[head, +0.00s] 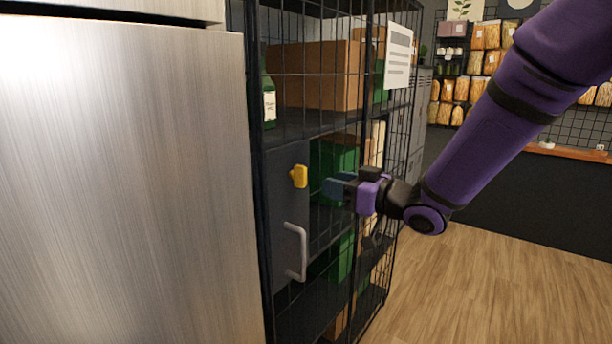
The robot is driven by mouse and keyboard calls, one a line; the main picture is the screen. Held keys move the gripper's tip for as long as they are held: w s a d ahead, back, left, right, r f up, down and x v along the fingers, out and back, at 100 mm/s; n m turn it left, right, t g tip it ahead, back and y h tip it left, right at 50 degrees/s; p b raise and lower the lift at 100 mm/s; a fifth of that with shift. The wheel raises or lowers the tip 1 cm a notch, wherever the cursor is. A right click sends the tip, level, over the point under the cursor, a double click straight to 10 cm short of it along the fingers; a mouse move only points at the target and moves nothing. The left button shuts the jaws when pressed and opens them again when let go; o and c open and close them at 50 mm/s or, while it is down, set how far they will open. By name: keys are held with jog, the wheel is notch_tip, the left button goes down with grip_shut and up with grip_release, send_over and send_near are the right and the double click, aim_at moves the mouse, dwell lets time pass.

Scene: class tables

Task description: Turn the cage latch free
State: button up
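The cage (357,75) is a black wire-mesh cabinet with shelves. A small yellow latch (299,176) sits on a dark panel (285,210) on the cage front. A grey bar handle (295,252) is below the latch on the same panel. My gripper (328,187) is to the right of the latch, pointing left towards it, with a gap between them. Its bluish fingertips overlap in this view, so I cannot tell whether they are open or shut. I see nothing held in it.
A steel fridge-like cabinet (120,180) fills the left side, close to the cage. Cardboard boxes (320,75), green boxes (335,170) and a green bottle (268,100) stand inside the cage. A paper notice (398,57) hangs on the mesh. The wooden floor (490,285) is clear at right.

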aim_at(306, 176)
jog(key=x, duration=0.9)
jog(key=shift+w+a, duration=0.15)
jog(key=shift+a, duration=0.1)
jog(key=shift+c, duration=0.4)
grip_shut()
